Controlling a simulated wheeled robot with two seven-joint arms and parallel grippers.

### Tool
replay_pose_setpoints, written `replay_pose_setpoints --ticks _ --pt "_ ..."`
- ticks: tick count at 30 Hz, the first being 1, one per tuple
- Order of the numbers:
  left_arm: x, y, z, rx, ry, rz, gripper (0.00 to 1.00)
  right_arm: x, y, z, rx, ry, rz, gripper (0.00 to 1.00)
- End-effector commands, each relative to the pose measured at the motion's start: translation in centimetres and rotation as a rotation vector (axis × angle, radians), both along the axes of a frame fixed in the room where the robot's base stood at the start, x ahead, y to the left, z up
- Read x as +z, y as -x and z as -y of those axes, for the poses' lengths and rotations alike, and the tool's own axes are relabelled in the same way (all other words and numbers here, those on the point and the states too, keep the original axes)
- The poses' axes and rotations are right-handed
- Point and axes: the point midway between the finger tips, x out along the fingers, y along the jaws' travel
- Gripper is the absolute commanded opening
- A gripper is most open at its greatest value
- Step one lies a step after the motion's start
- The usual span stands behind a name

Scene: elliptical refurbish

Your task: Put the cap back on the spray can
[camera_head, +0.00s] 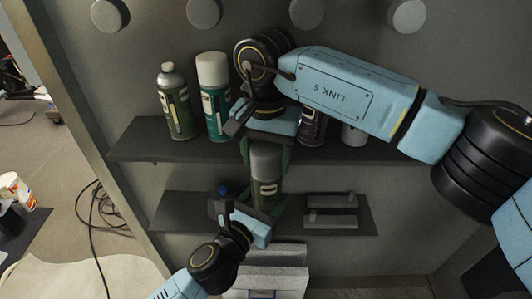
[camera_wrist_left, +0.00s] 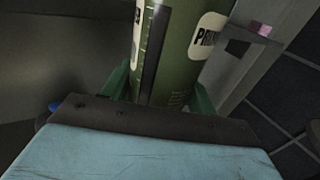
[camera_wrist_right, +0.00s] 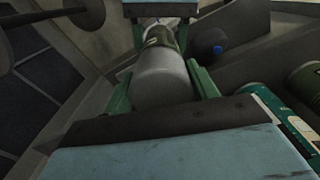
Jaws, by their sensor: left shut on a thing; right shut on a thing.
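The green spray can (camera_head: 267,189) is upright in front of the lower shelf. My left gripper (camera_head: 266,206) is shut around its body from below; the can also fills the middle of the left wrist view (camera_wrist_left: 178,55). A grey cap (camera_head: 266,158) is at the can's top, between the green fingers of my right gripper (camera_head: 265,151), which is shut on it from above. In the right wrist view the cap (camera_wrist_right: 163,82) lines up with the green can body (camera_wrist_right: 160,36). I cannot tell whether the cap is fully seated.
An olive can (camera_head: 175,103), a white-capped teal can (camera_head: 214,97) and a dark can (camera_head: 312,128) stand on the upper shelf (camera_head: 150,148). Grey blocks (camera_head: 330,217) lie on the lower shelf (camera_head: 345,230).

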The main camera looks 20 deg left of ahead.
Motion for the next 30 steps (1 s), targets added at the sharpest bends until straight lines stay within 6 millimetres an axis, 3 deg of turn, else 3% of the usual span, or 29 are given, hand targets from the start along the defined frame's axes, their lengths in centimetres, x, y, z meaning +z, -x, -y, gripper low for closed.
replay_pose_setpoints --ticks 7,8,13,19,23,30 --pt "0.05 -0.01 0.0 0.0 0.0 0.001 0.27 -0.32 -0.01 0.01 0.0 0.0 0.0 0.4" --pt "0.06 -0.01 0.0 0.0 0.0 0.001 0.27 -0.31 -0.01 0.01 0.0 0.0 0.0 0.61" --pt "0.07 -0.01 0.01 0.0 0.0 0.002 0.27 -0.3 -0.01 0.01 0.0 0.0 0.0 0.83" --pt "0.07 -0.01 0.0 0.0 0.0 0.002 0.27 -0.3 0.0 0.01 0.0 0.0 0.0 0.84" --pt "0.07 -0.02 0.0 0.0 0.0 0.002 0.27 -0.3 0.0 0.01 0.0 0.0 0.0 1.0" --pt "0.06 -0.01 0.0 0.0 0.0 0.001 0.27 -0.29 0.0 0.0 0.0 0.0 0.0 1.0"
